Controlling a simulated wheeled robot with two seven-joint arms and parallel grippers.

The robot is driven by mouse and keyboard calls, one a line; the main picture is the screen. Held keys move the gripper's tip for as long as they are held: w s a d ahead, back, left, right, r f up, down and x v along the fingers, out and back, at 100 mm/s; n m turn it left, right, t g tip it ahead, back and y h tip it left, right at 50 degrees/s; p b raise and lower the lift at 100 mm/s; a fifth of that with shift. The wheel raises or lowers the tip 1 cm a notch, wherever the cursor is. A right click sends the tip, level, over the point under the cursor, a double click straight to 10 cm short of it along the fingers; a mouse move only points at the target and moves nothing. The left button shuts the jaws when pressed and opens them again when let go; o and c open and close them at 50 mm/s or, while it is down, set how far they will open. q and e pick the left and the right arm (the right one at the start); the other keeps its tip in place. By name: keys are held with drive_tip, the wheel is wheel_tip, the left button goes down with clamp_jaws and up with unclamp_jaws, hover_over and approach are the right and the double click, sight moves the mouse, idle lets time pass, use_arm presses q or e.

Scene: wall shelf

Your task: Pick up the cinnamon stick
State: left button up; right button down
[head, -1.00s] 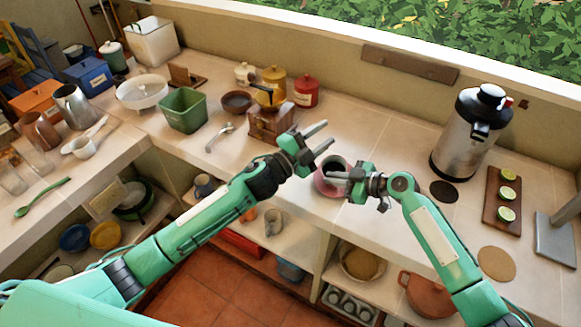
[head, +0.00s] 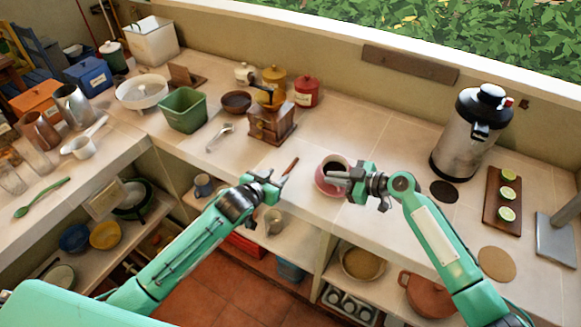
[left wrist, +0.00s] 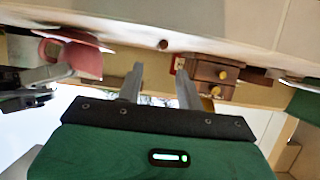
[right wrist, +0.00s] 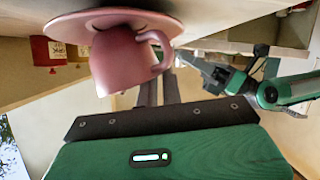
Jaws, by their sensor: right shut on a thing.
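The cinnamon stick (head: 291,166) is a short brown stick lying on the counter near its front edge, left of the pink cup (head: 328,172). In the left wrist view its brown end (left wrist: 163,44) shows ahead, between the finger lines. My left gripper (head: 280,179) is open and empty, low by the counter edge just short of the stick. My right gripper (head: 345,179) is shut on the handle of the pink cup, which also shows in the right wrist view (right wrist: 120,65) with a pink saucer (right wrist: 85,28) at its base.
A wooden coffee grinder (head: 268,125) stands behind the stick, with a spoon (head: 220,137) and a green bin (head: 184,110) to its left. A red canister (head: 307,91) is at the back. Open shelves lie below the counter edge.

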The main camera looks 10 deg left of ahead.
sight(290, 166)
use_arm(q)
drive_tip(key=shift+x, duration=3.55)
drive_tip(key=shift+c, duration=0.5)
clamp_jaws()
